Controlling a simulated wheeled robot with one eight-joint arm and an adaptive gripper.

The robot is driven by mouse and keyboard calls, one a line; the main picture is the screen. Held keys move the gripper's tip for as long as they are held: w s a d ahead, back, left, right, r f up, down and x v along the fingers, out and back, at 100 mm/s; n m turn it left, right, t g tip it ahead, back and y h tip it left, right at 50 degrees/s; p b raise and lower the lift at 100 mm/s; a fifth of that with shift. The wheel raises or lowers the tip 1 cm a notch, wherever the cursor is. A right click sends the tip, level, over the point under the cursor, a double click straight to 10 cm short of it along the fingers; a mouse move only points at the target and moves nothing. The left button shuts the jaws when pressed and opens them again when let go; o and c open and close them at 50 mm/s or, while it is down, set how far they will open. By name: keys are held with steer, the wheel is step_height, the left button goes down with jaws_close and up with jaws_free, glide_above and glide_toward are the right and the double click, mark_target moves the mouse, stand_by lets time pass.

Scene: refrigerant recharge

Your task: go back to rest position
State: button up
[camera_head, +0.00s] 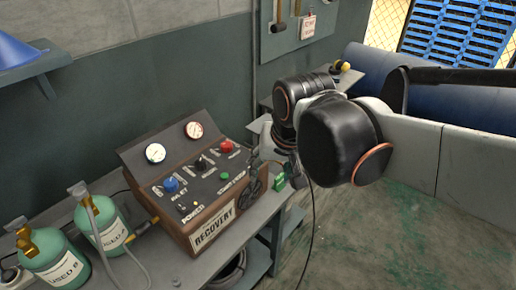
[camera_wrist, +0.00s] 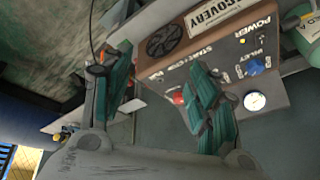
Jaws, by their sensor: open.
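My gripper (camera_wrist: 162,95) is open and empty in the wrist view, its two teal-padded fingers set well apart. The brown recovery machine (camera_wrist: 168,70) lies beyond the fingers, upside down in that view; the right finger covers part of its panel. The gripper is largely hidden behind my arm there.
Two green cylinders (camera_head: 50,258) (camera_head: 103,226) with hoses stand left of the machine. The grey bench (camera_head: 215,268) runs under it. A blue cylinder (camera_head: 440,100) and a low grey wall (camera_head: 475,165) are behind my arm. The green-stained floor (camera_head: 400,240) at lower right is clear.

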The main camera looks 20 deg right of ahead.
steer(key=s+d+f+n+t+b, duration=0.1)
steer(key=s+d+n+t, duration=0.1)
steer(key=s, duration=0.4)
steer(key=shift+d+f+n+t, duration=0.4)
steer(key=shift+d+n, duration=0.1)
steer(key=shift+n, duration=0.2)
steer(key=shift+s, duration=0.1)
stand_by(1.5)
